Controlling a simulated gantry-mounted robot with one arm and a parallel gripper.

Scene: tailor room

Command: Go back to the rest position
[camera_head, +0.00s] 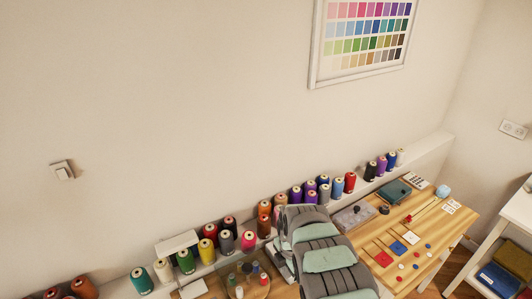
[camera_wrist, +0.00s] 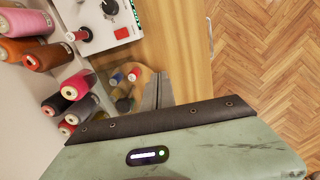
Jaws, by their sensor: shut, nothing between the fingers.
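My gripper (camera_wrist: 158,92) shows in the wrist view, with its two grey fingers pressed together and nothing between them. It is over the wooden table (camera_wrist: 172,45), near a round wooden stand (camera_wrist: 140,82) with small thread spools. In the head view, my grey and green arm covers the middle of the table, and I cannot make out the fingertips there. The round stand (camera_head: 240,291) also shows in the head view, just left of my arm.
A shelf with several thread cones (camera_head: 208,249) runs along the wall behind the table. A grey box (camera_head: 355,215), a teal box (camera_head: 394,191) and fabric swatches (camera_head: 398,247) lie right of my arm. A white shelf unit (camera_head: 517,212) stands at far right. Open floor (camera_wrist: 260,60) lies beyond the table edge.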

